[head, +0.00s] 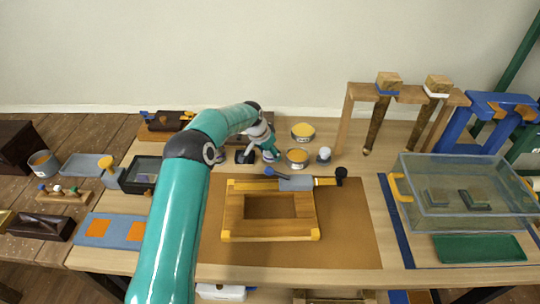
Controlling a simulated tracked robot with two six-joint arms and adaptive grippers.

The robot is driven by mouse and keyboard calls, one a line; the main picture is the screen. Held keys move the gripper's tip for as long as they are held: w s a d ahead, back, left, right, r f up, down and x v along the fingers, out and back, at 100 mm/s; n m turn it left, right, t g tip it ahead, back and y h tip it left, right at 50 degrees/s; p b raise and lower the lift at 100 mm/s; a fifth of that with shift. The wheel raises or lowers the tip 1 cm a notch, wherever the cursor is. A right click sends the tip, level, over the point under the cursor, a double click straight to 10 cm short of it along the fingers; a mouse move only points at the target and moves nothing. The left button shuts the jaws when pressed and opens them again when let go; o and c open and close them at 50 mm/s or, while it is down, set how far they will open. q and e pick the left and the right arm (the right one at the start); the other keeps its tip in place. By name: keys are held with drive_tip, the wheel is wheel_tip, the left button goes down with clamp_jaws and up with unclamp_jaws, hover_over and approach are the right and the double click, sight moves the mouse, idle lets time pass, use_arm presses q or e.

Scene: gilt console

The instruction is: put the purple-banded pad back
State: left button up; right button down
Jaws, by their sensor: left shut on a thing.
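My left arm reaches up from the bottom left and bends down toward the back of the table. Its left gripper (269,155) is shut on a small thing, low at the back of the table. The fingers hide most of that thing, and I cannot make out a purple band. A small black object (245,157) stands just left of the gripper. A round pot with a yellow top (297,157) stands close to its right, and a white knob-topped piece (323,155) stands farther right. My right gripper is not in view.
A wooden frame (233,211) lies on the brown mat (350,235), with a grey-and-yellow tool (297,183) across its top edge. A wooden rack (408,95) and a clear box (465,215) stand right. A second yellow-topped pot (303,131) stands behind. The mat's right part is clear.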

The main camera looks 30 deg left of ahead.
use_arm(q)
drive_tip(key=shift+f, duration=0.9)
drive_tip(key=o, duration=1.1)
drive_tip(key=shift+r, duration=0.1)
drive_tip(key=shift+r, duration=0.2)
drive_tip(key=b+v, duration=0.2)
drive_tip(key=v, duration=0.9)
drive_tip(key=shift+s+r, duration=0.2)
